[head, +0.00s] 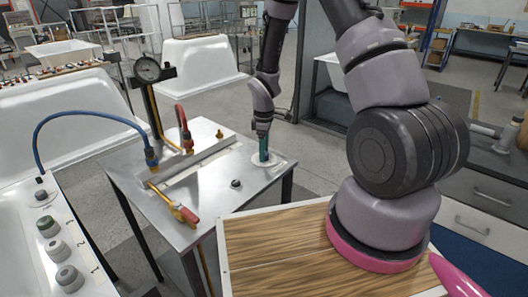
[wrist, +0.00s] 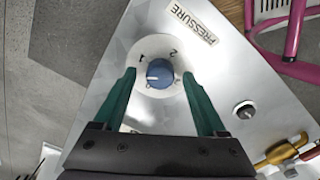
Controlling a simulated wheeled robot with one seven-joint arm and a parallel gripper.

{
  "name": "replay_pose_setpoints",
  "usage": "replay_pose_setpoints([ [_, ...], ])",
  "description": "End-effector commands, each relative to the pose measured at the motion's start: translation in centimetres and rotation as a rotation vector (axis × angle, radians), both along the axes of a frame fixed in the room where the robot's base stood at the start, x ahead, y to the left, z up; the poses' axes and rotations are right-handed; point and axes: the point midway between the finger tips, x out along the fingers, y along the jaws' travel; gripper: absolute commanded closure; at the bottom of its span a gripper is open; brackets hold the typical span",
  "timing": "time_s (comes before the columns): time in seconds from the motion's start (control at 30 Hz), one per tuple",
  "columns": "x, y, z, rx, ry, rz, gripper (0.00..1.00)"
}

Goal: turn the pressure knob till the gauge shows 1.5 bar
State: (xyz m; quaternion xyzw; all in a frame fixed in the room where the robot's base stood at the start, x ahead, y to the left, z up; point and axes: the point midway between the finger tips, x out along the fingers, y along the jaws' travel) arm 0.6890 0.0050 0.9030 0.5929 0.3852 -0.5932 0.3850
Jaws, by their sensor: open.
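The pressure knob (wrist: 160,73) is blue with a pale pointer mark and sits on a white round dial (wrist: 148,48) marked 1 and 2, beside a PRESSURE label (wrist: 194,22). My gripper (wrist: 159,78) is open, with one green finger on each side of the knob and gaps between. In the head view my gripper (head: 263,155) points down over the white dial plate (head: 279,160) at the bench's right corner and hides the knob. The gauge (head: 148,69) stands on a post at the bench's back left; its needle is too small to read.
The metal bench (head: 215,205) carries a small black knob (head: 236,184), a red-handled brass valve (head: 185,213), and red (head: 184,124) and blue (head: 85,117) hoses. A wooden top (head: 275,245) is in front.

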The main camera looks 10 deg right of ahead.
Motion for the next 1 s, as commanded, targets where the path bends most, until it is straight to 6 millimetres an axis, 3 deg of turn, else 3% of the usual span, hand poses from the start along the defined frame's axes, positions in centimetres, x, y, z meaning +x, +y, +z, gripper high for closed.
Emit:
replay_pose_setpoints([
  [0.37, 0.01, 0.01, -0.63, 0.000, -0.001, 0.000, 0.26],
  [0.5, 0.00, 0.01, -0.62, 0.000, 0.000, 0.000, 0.80],
  [0.57, 0.01, 0.02, -0.61, 0.000, 0.000, 0.000, 1.00],
  [1.0, 0.01, 0.05, -0.59, 0.001, 0.000, -0.083, 1.00],
])
